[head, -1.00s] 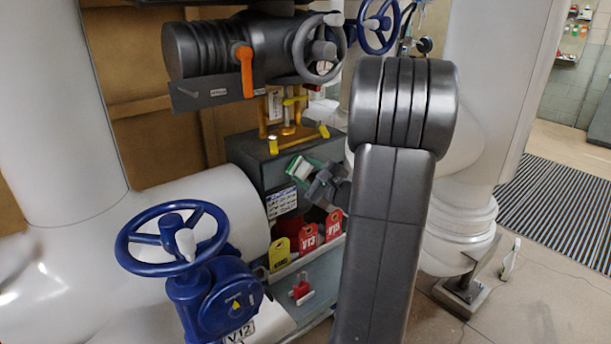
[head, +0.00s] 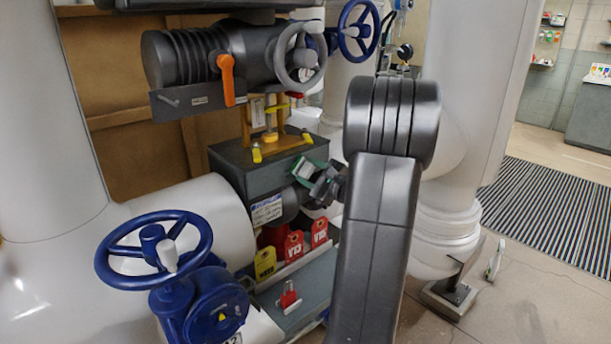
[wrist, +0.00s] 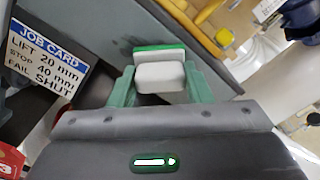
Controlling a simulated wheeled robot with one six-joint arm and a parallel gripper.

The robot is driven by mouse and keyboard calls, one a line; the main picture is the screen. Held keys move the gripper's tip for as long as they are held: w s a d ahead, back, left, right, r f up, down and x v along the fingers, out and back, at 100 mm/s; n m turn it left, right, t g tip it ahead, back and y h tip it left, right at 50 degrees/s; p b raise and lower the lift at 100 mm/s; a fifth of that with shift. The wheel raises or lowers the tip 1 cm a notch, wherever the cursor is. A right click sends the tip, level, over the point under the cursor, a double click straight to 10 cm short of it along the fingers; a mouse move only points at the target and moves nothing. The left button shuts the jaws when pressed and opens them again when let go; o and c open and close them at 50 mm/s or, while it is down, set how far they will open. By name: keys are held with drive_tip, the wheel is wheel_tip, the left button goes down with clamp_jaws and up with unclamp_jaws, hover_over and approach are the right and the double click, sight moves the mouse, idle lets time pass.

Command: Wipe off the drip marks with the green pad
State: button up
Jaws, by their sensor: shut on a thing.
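My gripper (head: 310,173) is shut on the green pad (wrist: 160,49), a green-faced pad with a white block-shaped back. In the wrist view the white back sits between the two pale green fingers, and the green face points away from the camera. In the head view the pad (head: 303,170) is small and tilted, beside the front right of the dark grey box (head: 238,172); I cannot tell whether it touches anything. My own arm hides what lies right of the gripper.
Yellow (head: 265,262) and red tags (head: 293,246) stand below, by a small red item (head: 288,296). A blue handwheel (head: 153,250) is at front left; an orange lever (head: 227,80) hangs above. Floor at right (head: 520,270) is mostly open.

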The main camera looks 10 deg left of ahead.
drive_tip(key=shift+s, duration=0.1)
drive_tip(key=shift+s+a+b, duration=1)
drive_tip(key=shift+s+a, duration=0.15)
drive_tip(key=shift+s, duration=0.3)
drive_tip(key=shift+s+a+b, duration=1)
drive_tip(key=shift+s+a, duration=0.15)
drive_tip(key=shift+s, duration=0.25)
drive_tip(key=shift+d, duration=0.1)
drive_tip(key=shift+b+v, duration=0.6)
drive_tip(key=shift+v, duration=2.3)
drive_tip(key=v, duration=0.3)
drive_tip(key=shift+b, duration=0.3)
